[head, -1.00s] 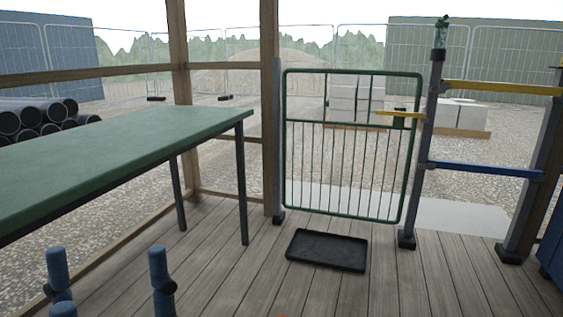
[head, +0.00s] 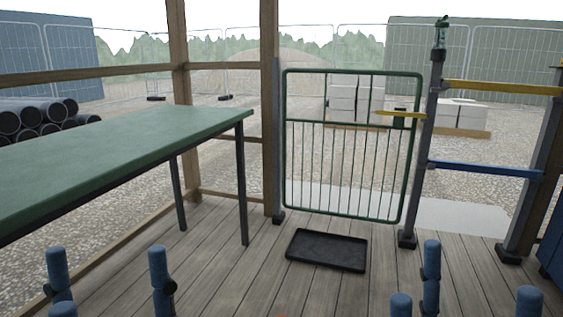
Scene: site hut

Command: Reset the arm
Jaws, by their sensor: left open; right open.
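My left gripper (head: 108,262) shows at the bottom left as blue fingers with dark joints, pointing up in the picture. Its fingers are wide apart with nothing between them. My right gripper (head: 472,285) shows at the bottom right as similar blue fingers, spread and empty; their lower parts are cut off by the picture edge. Both are apart from everything else in view. A short yellow bar (head: 398,113) lies level across the right edge of the green gate, by the grey post. Which arm the task means, I cannot tell.
A green table (head: 110,150) stands at the left. The green-framed gate (head: 348,122) stands ahead, with a black tray (head: 327,250) on the plank floor before it. A yellow rail (head: 500,88) and a blue rail (head: 485,169) span posts at the right.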

